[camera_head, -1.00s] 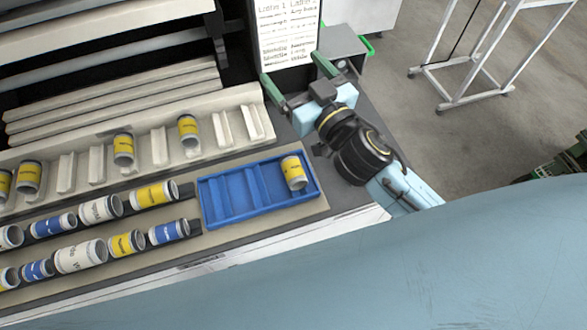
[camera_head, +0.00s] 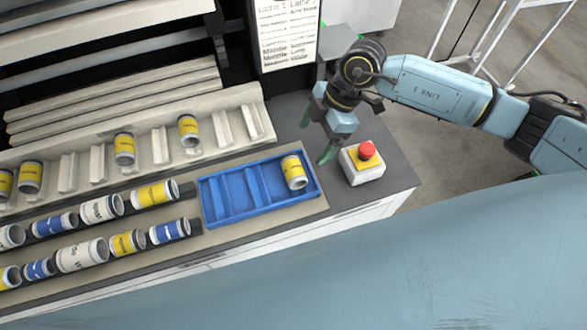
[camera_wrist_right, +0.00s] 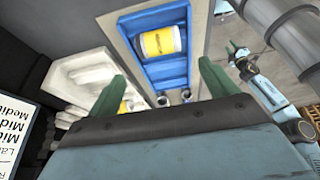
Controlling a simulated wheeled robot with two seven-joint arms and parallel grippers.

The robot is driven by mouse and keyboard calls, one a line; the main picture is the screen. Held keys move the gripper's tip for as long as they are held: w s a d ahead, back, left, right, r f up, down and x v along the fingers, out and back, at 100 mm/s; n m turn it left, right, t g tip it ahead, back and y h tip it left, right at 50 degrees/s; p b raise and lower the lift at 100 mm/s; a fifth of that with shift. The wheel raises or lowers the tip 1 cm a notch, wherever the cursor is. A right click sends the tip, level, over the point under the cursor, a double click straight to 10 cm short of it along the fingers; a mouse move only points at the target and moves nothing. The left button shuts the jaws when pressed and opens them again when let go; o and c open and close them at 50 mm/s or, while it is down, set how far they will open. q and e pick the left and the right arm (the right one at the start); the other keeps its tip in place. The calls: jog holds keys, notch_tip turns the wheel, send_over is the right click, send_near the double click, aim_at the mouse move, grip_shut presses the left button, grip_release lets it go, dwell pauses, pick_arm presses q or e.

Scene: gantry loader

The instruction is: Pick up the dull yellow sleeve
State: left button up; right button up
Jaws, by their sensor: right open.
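A yellow sleeve with white ends (camera_head: 294,172) lies in the right compartment of the blue tray (camera_head: 213,218). It also shows in the right wrist view (camera_wrist_right: 160,43), ahead of my fingers. Other yellow sleeves stand in the pale rack (camera_head: 124,149) (camera_head: 189,130) and lie in the front rows (camera_head: 155,193) (camera_head: 127,243); I cannot tell which is the dull one. My right gripper (camera_head: 316,134) is open and empty, above the bench just right of the tray. Its green fingers (camera_wrist_right: 163,88) are wide apart. My left gripper (camera_wrist_right: 242,58) shows small in the right wrist view, its jaws unclear.
A red stop button on a white and yellow box (camera_head: 363,162) stands right of the tray, close to my right gripper. A printed sign (camera_head: 287,32) stands behind. Blue and white sleeves (camera_head: 82,256) lie left. The tray's other compartments are empty.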

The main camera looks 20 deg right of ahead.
aim_at(295, 166)
jog(key=x, duration=1.2)
jog(key=shift+w+a+f, duration=0.15)
jog(key=shift+a+f, duration=0.1)
jog(key=shift+f, duration=0.05)
jog(key=c, duration=1)
jog(key=shift+r, duration=0.15)
